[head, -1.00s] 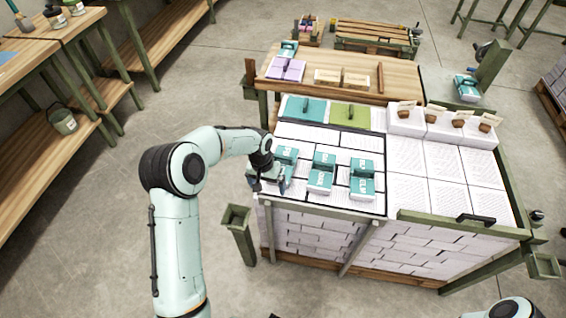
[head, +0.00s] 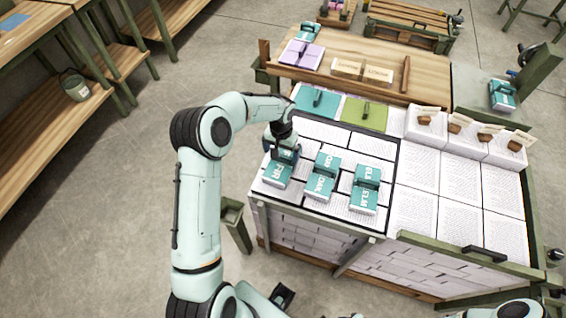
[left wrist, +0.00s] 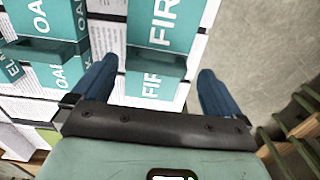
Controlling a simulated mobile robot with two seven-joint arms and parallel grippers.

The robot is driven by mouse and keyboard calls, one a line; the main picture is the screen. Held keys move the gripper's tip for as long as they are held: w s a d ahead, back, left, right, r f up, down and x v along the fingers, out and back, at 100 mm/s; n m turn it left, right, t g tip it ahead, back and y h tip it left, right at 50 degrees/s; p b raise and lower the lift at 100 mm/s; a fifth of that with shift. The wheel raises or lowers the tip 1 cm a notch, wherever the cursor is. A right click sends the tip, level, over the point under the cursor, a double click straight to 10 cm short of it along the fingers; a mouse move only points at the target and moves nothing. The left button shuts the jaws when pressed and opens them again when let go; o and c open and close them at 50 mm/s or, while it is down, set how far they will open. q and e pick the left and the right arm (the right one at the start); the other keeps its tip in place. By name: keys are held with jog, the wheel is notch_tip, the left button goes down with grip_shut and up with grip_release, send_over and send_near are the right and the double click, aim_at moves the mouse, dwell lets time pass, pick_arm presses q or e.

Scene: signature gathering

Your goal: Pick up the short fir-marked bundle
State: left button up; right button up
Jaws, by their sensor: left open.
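The fir-marked bundle (head: 276,174) is teal and white with FIR lettering, at the left of a row of three stepped bundles on the paper-covered bench top. In the left wrist view the fir bundle (left wrist: 166,24) lies between and ahead of two blue fingers. My left gripper (left wrist: 157,68) is open, one finger on each side of it, with no clear contact. In the head view my left gripper (head: 284,147) is over its far end and hides part of it. My right gripper is not in view.
An oak-marked bundle (head: 321,178) stands close to the right, and an elm-marked bundle (head: 365,189) beyond it. Behind are a teal pad (head: 312,101) and a green pad (head: 364,113). White paper stacks (head: 440,170) fill the right side. Floor lies left of the bench.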

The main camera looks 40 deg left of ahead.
aim_at(283, 161)
pick_arm(q)
jog(key=f, duration=0.6)
jog(key=shift+w+d+f, duration=0.1)
jog(key=shift+w+f, duration=0.1)
jog(key=shift+f, duration=0.05)
jog(key=shift+c, duration=0.3)
jog(key=c, duration=0.8)
jog(key=shift+r, duration=0.1)
